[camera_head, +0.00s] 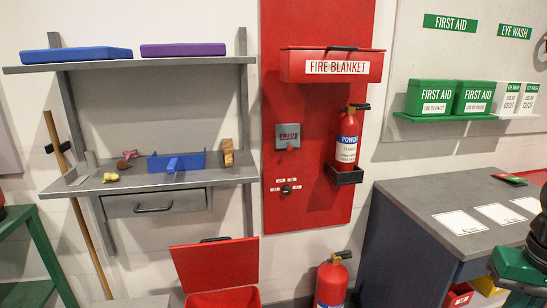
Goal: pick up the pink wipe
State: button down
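A crumpled pink wipe (124,165) lies on the grey wall-mounted bench (205,176) at the left. A crumpled yellow piece (111,177) lies just in front of it and to its left.
A grey scraper-like piece (77,177) and a wooden brush (228,152) also lie on the bench. A shelf (150,62) hangs above it. A broom handle (75,200) leans at its left. An open red bin (215,268) stands below.

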aim_at(132, 154)
jog(key=u, duration=1.25)
